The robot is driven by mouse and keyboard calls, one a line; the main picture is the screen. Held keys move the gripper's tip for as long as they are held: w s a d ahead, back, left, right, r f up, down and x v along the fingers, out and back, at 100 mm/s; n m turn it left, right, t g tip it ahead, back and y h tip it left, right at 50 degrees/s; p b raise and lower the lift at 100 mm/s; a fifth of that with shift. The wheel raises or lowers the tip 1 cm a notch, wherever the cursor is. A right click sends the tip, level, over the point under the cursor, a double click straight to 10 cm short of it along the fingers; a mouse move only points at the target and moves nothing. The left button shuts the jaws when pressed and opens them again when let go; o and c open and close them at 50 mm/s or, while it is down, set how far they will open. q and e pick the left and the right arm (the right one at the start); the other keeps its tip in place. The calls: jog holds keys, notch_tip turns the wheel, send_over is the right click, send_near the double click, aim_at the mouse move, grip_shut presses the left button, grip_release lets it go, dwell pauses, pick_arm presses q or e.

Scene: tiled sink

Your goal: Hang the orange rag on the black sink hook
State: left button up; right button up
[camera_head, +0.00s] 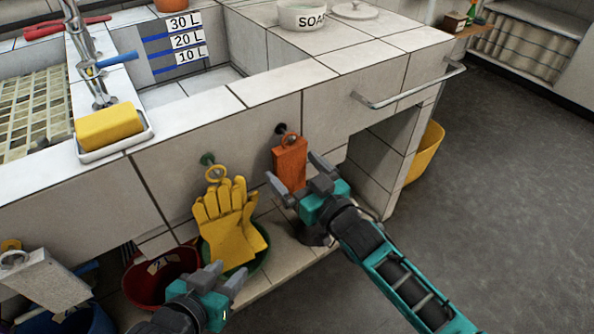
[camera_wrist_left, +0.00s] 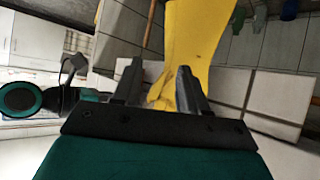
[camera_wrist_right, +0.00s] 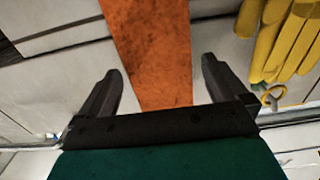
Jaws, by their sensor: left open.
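The orange rag (camera_head: 290,163) is upright against the tiled sink front, with its ring at the black hook (camera_head: 281,128). The ring overlaps the hook, but I cannot tell whether it is fully seated. My right gripper (camera_head: 297,172) is open at the rag's lower part. In the right wrist view, the rag (camera_wrist_right: 152,45) passes between its two spread fingers (camera_wrist_right: 158,90), with gaps on both sides. My left gripper (camera_head: 227,272) is open and empty, low in front of the yellow gloves (camera_head: 228,215). The gloves also show beyond its fingers in the left wrist view (camera_wrist_left: 197,35).
The yellow gloves hang by a ring at a green hook (camera_head: 207,159) left of the rag. A red bucket (camera_head: 137,286) stands below. A metal towel bar (camera_head: 410,92) sticks out at the right, above a yellow basin (camera_head: 425,153). The floor at right is clear.

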jog(key=shift+s+d, duration=0.1)
jog(key=shift+s+d, duration=0.2)
jog(key=shift+s, duration=0.1)
jog(key=s+d+f+m+g+h+p, duration=0.2)
jog(key=s+d+f+h, duration=0.15)
jog(key=s+d, duration=0.5)
jog(key=s+d+f+m+g+h+p, duration=0.2)
jog(key=s+d+m+h+p, duration=0.15)
jog(key=s+d, duration=0.5)
pick_arm(q)
jog(key=s+a+r+y+p, duration=0.1)
jog(key=a+r+p, duration=0.3)
jog(key=r+p, duration=0.9)
jog(key=shift+s+r+y+p, duration=0.15)
jog(key=shift+s+y+p, duration=0.15)
jog(key=shift+s+p, duration=0.35)
pick_arm(e)
notch_tip(320, 180, up, 11)
jog(key=s+d+h, duration=0.1)
jog(key=s, duration=0.2)
jog(key=shift+d+n+h, duration=0.3)
jog(key=shift+n, duration=0.15)
